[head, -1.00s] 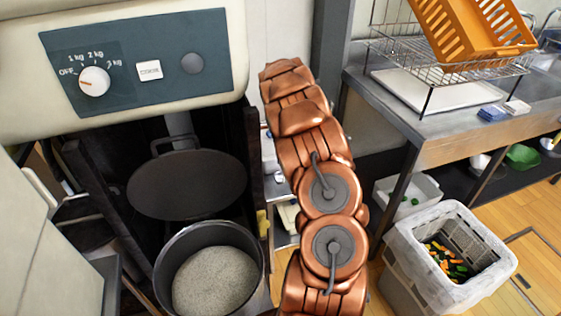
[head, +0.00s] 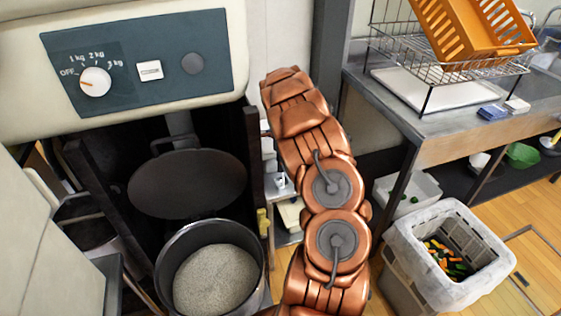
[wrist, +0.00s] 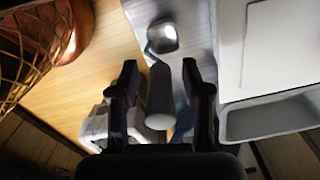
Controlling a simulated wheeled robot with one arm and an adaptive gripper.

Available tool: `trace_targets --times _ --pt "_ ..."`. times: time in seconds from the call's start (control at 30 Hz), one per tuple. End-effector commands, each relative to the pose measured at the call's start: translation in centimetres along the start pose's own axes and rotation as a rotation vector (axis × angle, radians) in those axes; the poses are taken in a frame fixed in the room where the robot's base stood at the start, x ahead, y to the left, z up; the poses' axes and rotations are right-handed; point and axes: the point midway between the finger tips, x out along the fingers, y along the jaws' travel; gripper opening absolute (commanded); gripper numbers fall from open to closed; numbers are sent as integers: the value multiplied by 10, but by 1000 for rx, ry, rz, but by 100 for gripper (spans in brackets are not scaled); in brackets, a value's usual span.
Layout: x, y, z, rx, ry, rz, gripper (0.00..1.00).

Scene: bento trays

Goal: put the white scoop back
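The two dark fingers are apart, with gaps visible on both sides of the handle. In the head view my copper arm reaches away, and my gripper is hidden behind it. A small white thing (head: 281,181) shows beside the arm at a metal surface; I cannot tell whether it is the scoop.
An open pot of grain (head: 214,282) stands below a dark round lid (head: 187,184), under a dial panel (head: 135,60). On the right are a lined bin (head: 401,241) with scraps, a white tub (head: 423,188) and a counter (head: 440,122) with a dish rack (head: 385,47).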

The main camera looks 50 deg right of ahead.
Motion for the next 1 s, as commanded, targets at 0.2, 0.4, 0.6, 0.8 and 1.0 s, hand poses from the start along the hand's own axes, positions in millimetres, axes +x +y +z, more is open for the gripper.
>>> trace_targets --times 0.2,0.4,0.6,0.8,1.0 --pt "-1 0 0 0 0 0 48" --pt "-14 0 0 -1 1 -1 48" --pt "-50 0 1 -2 0 -3 48" --pt "-88 -1 1 -1 -1 -3 48" --pt "-114 -1 1 -2 0 -4 48"
